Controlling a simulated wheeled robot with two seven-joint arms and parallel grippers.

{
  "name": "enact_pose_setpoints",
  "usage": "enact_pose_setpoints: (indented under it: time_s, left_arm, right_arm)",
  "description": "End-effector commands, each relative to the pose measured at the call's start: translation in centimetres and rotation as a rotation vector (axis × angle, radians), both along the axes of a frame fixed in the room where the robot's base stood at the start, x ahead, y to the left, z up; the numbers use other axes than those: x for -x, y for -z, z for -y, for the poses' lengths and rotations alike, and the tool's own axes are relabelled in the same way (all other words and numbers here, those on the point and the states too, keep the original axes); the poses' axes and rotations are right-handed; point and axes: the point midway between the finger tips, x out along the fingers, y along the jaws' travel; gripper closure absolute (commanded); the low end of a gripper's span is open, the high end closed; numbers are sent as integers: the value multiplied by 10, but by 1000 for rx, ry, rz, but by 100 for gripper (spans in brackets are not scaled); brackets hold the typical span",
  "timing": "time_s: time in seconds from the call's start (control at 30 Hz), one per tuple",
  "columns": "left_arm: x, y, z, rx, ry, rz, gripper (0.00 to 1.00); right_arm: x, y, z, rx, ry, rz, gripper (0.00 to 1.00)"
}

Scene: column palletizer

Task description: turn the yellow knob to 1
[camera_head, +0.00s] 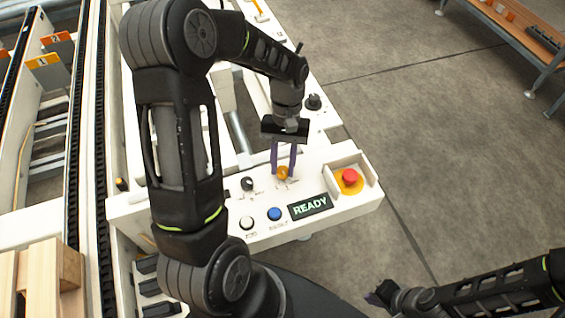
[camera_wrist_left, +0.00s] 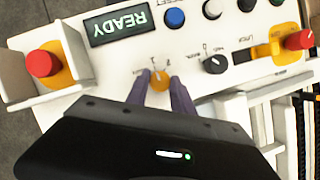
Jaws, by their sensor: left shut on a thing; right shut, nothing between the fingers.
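The yellow knob (camera_head: 282,172) sits on the white control panel (camera_head: 330,209). It also shows in the left wrist view (camera_wrist_left: 160,78), between the purple fingertips. My left gripper (camera_head: 283,166) reaches down from above, its two fingers closed on the knob's sides; it also shows in the left wrist view (camera_wrist_left: 161,82). Small marks are printed around the knob, but I cannot read for sure which one it points to. My right gripper (camera_head: 380,294) is shut and empty at the lower right, away from the panel.
The panel also bears a black knob (camera_head: 247,184), a white button (camera_head: 247,223), a blue button (camera_head: 274,213), a READY display (camera_head: 310,206) and a red emergency button (camera_head: 350,176) in a raised guard. A conveyor (camera_head: 95,150) runs at left. Open floor lies at right.

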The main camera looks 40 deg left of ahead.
Motion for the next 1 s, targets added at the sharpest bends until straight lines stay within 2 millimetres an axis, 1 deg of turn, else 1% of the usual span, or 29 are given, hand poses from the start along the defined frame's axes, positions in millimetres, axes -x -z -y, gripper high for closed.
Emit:
enact_pose_setpoints:
  time_s: [0.2, 0.6, 0.63, 0.87, 0.9, 1.0]
  left_arm:
    - [-1, 0, 0, -1, 60, 2, 100]
    - [-1, 0, 0, -2, 67, 3, 100]
    - [-1, 0, 0, -2, 67, 3, 70]
    - [-1, 0, 0, -1, 67, 2, 51]
    - [-1, 0, 0, -1, 67, 1, 50]
    - [0, 0, 0, -1, 67, 1, 50]
  right_arm:
    - [0, -1, 0, 0, 0, 0, 100]
    - [0, -1, 0, 0, 0, 0, 100]
    - [0, -1, 0, 0, 0, 0, 100]
    - [0, -1, 0, 0, 0, 0, 100]
    - [0, -1, 0, 0, 0, 0, 100]
    - [0, -1, 0, 0, 0, 0, 100]
